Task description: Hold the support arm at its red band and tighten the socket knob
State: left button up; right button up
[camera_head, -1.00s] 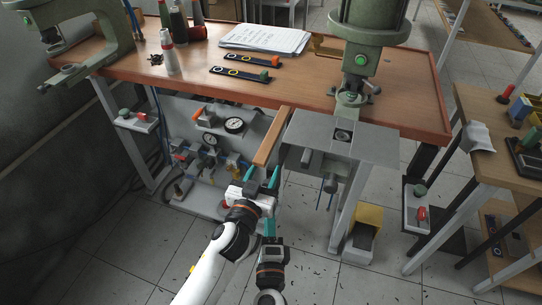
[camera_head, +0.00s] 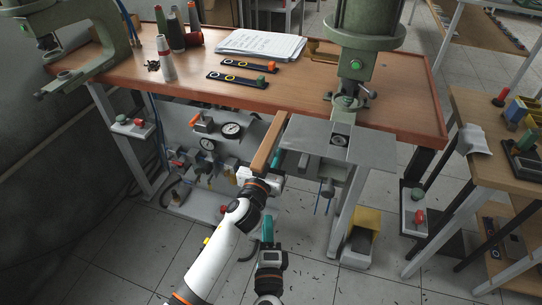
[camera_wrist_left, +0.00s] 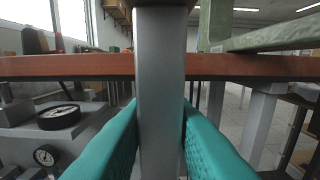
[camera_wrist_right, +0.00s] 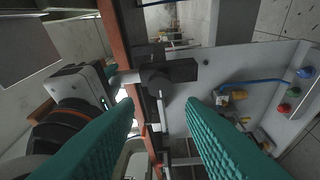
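A bar (camera_head: 268,145) with a brown top, which I take for the support arm, juts from the table edge toward me in the head view. Its grey face (camera_wrist_left: 161,90) fills the middle of the left wrist view. My left gripper (camera_wrist_left: 160,105) has a teal finger against each side of it. I cannot make out a red band. My right gripper (camera_wrist_right: 160,100) is open and empty, low in the head view (camera_head: 267,228). Ahead of its fingers is a dark block-like piece (camera_wrist_right: 168,73) with a thin rod; I cannot tell whether it is the socket knob.
A grey plate (camera_head: 365,147) lies right of the bar. A yellow pedal box (camera_head: 363,228) stands on the floor.

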aim_at(271, 142)
pick_arm(q)
grip_shut()
jog(key=shift+r, duration=0.15)
jog(key=shift+r+p, duration=2.25)
jog(key=shift+r, duration=0.1)
dwell(0.9)
